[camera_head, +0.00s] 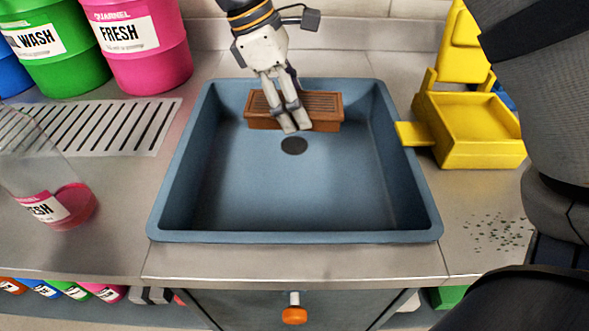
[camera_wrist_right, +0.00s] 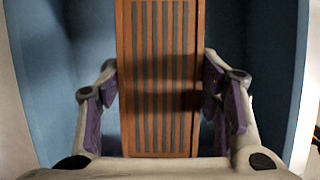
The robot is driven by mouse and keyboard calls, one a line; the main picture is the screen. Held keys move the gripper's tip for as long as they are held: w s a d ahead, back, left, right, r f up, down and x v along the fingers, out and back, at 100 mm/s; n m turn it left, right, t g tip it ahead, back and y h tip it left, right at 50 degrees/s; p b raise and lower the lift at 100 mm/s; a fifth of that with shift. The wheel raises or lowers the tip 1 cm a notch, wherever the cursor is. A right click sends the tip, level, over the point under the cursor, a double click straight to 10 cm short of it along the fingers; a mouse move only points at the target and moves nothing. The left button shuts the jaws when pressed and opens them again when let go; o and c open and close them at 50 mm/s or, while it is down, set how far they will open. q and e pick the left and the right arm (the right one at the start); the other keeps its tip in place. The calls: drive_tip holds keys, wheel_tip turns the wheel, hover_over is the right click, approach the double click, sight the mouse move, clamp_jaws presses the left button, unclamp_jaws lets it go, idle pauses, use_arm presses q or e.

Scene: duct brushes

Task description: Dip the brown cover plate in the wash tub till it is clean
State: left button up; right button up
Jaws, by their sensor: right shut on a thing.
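The brown cover plate (camera_head: 322,106) is a slatted, box-edged piece inside the blue wash tub (camera_head: 296,236), near its back wall. My right gripper (camera_head: 291,122) reaches down from the top and is shut on the plate, with fingers across its middle. In the right wrist view the plate (camera_wrist_right: 160,80) lies lengthwise between the two fingers (camera_wrist_right: 160,105), its dark slots facing the camera. I see no clear dirt on its visible face. Whether it touches the tub floor, and whether the tub holds liquid, I cannot tell. My left gripper is not in view.
A dark round drain (camera_head: 294,146) shows in the tub floor. A yellow holder (camera_head: 480,130) stands right of the tub, its tab at the rim. Dark specks (camera_head: 497,232) dot the right counter. A pink bucket (camera_head: 140,45), a clear jug (camera_head: 45,185) and a slotted grate (camera_head: 100,128) are left.

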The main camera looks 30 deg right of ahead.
sight(305, 103)
idle(0.3)
drive_tip(key=shift+r, duration=2.05)
